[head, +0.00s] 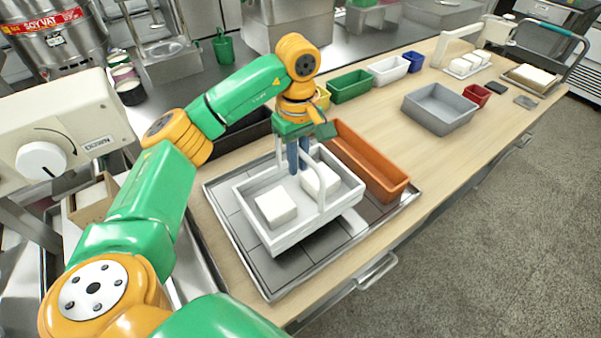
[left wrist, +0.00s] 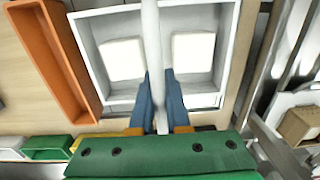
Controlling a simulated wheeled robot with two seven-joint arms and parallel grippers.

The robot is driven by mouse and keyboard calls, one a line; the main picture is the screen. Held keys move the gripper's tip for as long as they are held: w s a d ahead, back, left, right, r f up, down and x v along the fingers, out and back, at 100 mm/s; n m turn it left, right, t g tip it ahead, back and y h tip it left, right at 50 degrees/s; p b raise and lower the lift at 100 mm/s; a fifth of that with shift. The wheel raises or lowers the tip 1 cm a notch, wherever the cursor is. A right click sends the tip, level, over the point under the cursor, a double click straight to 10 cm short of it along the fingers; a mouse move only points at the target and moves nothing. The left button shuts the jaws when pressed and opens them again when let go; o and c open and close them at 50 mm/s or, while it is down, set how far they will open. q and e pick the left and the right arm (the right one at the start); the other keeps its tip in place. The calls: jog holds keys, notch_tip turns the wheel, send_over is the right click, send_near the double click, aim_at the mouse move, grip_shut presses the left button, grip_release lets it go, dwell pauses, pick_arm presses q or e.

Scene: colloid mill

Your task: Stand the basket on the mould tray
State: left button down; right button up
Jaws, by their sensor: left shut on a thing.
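In the left wrist view the gripper (left wrist: 158,80) has one finger on each side of the bar, and the basket (left wrist: 88,50) looks level. Under the basket lies a wide dark grey tray with a metal rim (head: 262,284), likely the mould tray. The basket appears slightly above it, but contact is hidden. My right gripper is out of view.
A long orange bin (head: 385,182) stands close beside the basket on the right. A grey tub (head: 440,108), a red bin (head: 476,95) and green (head: 350,86) and white (head: 389,70) bins stand farther back. Bare wooden counter (head: 440,160) lies at the right.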

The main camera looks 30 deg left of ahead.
pick_arm(q)
jog(key=f, duration=0.1)
jog(key=f+p, duration=0.1)
jog(key=f, duration=0.1)
jog(key=shift+w+f, duration=0.3)
jog(key=shift+f, duration=0.1)
jog(key=c, duration=0.9)
grip_release()
jog(key=shift+d, duration=0.1)
jog(key=shift+s, duration=0.1)
jog(key=shift+r, duration=0.1)
notch_tip(320, 180, up, 12)
jog(key=p, duration=0.1)
